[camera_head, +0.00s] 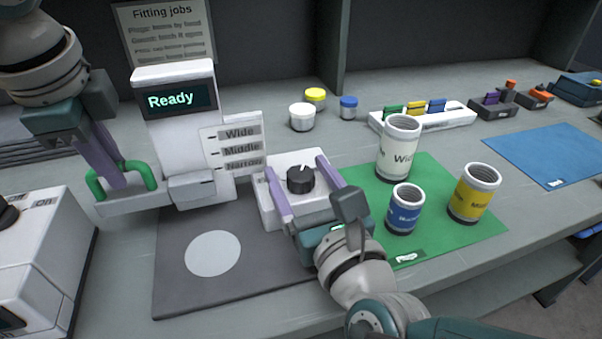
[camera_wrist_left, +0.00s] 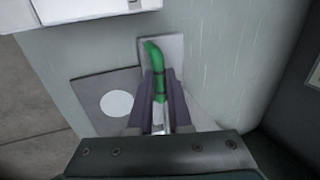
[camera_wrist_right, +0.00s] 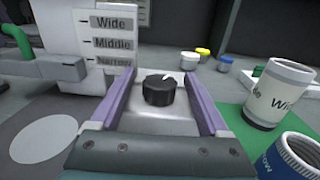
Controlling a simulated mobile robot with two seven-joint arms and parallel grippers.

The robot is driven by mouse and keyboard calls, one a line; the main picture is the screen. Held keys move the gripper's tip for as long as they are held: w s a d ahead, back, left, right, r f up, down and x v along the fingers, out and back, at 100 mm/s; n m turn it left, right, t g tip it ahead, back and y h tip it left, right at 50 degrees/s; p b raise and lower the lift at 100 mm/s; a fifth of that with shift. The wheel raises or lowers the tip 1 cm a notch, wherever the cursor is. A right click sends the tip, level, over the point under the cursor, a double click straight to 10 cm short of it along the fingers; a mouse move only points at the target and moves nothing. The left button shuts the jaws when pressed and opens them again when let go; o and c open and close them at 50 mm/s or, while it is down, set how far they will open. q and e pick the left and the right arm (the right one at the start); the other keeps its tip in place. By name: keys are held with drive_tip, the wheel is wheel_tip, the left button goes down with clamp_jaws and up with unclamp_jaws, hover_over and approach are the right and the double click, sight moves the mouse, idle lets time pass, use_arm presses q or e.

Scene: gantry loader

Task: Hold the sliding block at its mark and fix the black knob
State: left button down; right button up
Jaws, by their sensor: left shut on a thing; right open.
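My left gripper (camera_head: 120,178) is shut on the green handle (camera_head: 150,175), which also shows in the left wrist view (camera_wrist_left: 152,55). The handle stands on a pale plate joined to the white machine. A light grey block (camera_head: 192,188), seemingly the sliding block, sits at the machine's front beside the label plate. I cannot tell which mark it lines up with. The black knob (camera_head: 300,180) sits on a white housing (camera_head: 283,212), its white pointer line towards the back. My right gripper (camera_wrist_right: 160,85) is open, one finger on each side of the knob (camera_wrist_right: 159,91), with gaps between.
The label plate (camera_head: 236,148) reads Wide, Middle, Narrow. The machine's screen (camera_head: 178,98) reads Ready. White, blue and yellow cups (camera_head: 398,150) stand on a green mat (camera_head: 440,235), close to my right arm. A grey mat (camera_head: 185,280) with a pale disc lies in front.

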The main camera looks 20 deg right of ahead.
clamp_jaws()
drive_tip(key=shift+a+m+h, duration=0.1)
drive_tip(key=shift+m+h, duration=0.5)
drive_tip(key=shift+h, duration=0.4)
drive_tip(key=shift+m+h, duration=0.9)
drive_tip(key=shift+h, duration=0.5)
unclamp_jaws()
drive_tip(key=v, duration=1.2)
drive_tip(key=shift+r, duration=0.2)
